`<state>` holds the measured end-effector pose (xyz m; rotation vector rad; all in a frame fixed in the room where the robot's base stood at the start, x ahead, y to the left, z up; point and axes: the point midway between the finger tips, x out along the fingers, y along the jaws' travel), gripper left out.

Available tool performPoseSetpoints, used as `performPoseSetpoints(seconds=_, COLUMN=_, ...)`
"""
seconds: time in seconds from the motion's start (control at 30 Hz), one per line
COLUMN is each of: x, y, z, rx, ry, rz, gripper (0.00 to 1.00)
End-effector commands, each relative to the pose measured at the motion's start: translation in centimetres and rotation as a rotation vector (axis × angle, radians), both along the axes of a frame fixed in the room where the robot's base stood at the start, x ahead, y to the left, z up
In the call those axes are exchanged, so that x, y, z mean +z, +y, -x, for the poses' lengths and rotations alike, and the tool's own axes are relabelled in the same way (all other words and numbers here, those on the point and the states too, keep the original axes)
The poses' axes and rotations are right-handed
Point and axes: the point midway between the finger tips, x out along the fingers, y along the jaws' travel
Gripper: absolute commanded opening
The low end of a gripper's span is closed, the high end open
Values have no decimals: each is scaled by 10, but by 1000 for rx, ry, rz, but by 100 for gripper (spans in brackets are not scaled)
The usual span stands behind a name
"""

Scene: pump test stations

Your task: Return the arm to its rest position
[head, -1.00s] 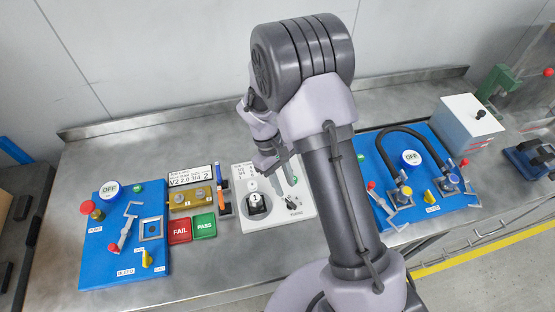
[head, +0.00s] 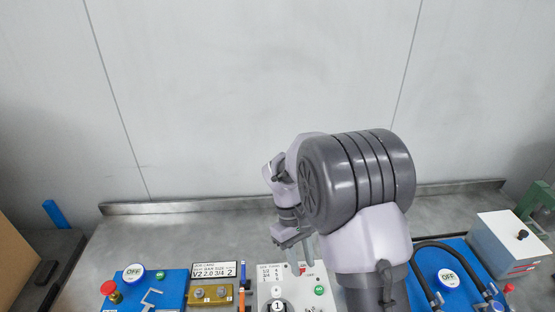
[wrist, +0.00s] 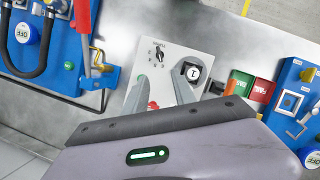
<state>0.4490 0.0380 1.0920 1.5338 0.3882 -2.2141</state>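My gripper (head: 306,254) hangs above the back of the white control panel (head: 268,271) in the head view, partly hidden by my own arm. In the wrist view my gripper's (wrist: 157,75) two fingers are spread apart with nothing between them. The white panel (wrist: 178,55) lies below them, with a black knob (wrist: 193,73) and a red part (wrist: 153,105) showing. The arm is folded, its large grey elbow high on the right of the head view. The fingers look clear of the panel.
A blue station with an OFF gauge (head: 134,272) stands left, another OFF gauge (head: 448,278) with black hoses right. Red FAIL (wrist: 262,90) and green PASS (wrist: 239,83) pads lie beside the panel. A white box (head: 511,246) stands far right. The grey wall is behind.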

Motion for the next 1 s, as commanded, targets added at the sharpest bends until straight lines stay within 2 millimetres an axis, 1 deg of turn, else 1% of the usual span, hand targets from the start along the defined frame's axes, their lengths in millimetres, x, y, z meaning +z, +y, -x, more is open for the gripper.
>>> performPoseSetpoints(seconds=0.07, x=17, y=-1, z=8, rx=-76, ry=-85, rz=-27, gripper=32)
performPoseSetpoints(seconds=0.13, x=40, y=-2, z=27, rx=-188, ry=-194, rz=-65, gripper=32)
performPoseSetpoints(seconds=0.17, x=49, y=-3, z=38, rx=-244, ry=-245, rz=-86, gripper=32)
performPoseSetpoints(seconds=0.2, x=60, y=-3, z=54, rx=-319, ry=-314, rz=-116, gripper=32)
performPoseSetpoints(seconds=0.27, x=70, y=-4, z=82, rx=-434, ry=-414, rz=-165, gripper=32)
performPoseSetpoints(seconds=0.3, x=74, y=-4, z=100, rx=-510, ry=-480, rz=-201, gripper=32)
performPoseSetpoints(seconds=0.33, x=75, y=-3, z=114, rx=-565, ry=-527, rz=-229, gripper=32)
performPoseSetpoints(seconds=0.4, x=71, y=-2, z=144, rx=-682, ry=-620, rz=-292, gripper=32)
performPoseSetpoints(seconds=0.5, x=62, y=0, z=173, rx=-806, ry=-713, rz=-367, gripper=32)
performPoseSetpoints(seconds=0.6, x=56, y=1, z=187, rx=-875, ry=-762, rz=-410, gripper=32)
performPoseSetpoints(seconds=0.67, x=56, y=2, z=190, rx=-892, ry=-774, rz=-421, gripper=32)
performPoseSetpoints(seconds=1.0, x=59, y=2, z=191, rx=-895, ry=-775, rz=-423, gripper=32)
